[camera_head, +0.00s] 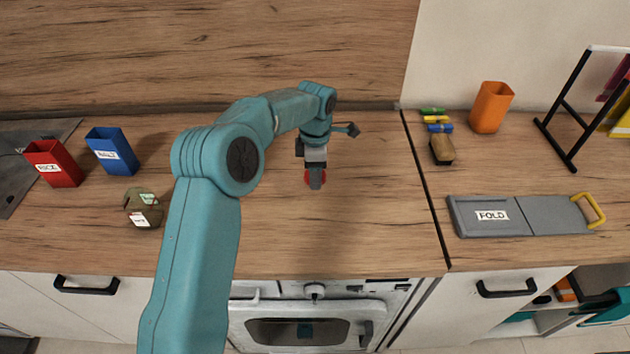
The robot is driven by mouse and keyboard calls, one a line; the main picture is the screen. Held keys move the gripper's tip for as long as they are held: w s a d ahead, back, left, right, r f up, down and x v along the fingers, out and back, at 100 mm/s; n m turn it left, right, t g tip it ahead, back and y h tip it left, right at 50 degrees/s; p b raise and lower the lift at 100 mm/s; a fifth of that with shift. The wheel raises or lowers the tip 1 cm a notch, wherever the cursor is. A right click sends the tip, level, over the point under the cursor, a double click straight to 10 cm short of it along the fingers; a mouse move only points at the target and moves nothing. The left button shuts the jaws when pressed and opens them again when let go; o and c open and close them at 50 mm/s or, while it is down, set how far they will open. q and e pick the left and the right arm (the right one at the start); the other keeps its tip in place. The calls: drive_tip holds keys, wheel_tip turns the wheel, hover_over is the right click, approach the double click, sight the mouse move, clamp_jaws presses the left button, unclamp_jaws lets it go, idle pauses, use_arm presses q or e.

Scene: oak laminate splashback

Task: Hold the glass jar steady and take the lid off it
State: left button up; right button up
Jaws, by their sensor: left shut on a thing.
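My left gripper (316,180) points down over the middle of the wooden counter. I cannot make out the glass jar; any glass under the lid is hidden or too small to tell. My right gripper is not in view.
A red bin (54,164), a blue bin (113,151) and a dark green lump with labels (143,208) are at left. At right are an orange cup (491,107), a brush-like block (442,149), a grey FOLD board (520,216) and a black rack (566,120). Counter around my gripper is clear.

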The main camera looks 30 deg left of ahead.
use_arm(q)
wheel_tip(320, 180, down, 4)
drive_tip(key=shift+s+r+p, duration=0.15)
drive_tip(key=shift+p, duration=0.15)
drive_tip(key=shift+f, duration=0.25)
drive_tip(key=shift+f, duration=0.2)
drive_tip(key=o, duration=1.2)
drive_tip(key=shift+c, duration=0.2)
drive_tip(key=shift+r, duration=0.15)
wheel_tip(320, 180, up, 12)
drive_tip(key=shift+f+b, duration=0.25)
drive_tip(key=shift+b, duration=0.2)
drive_tip(key=shift+r, duration=0.4)
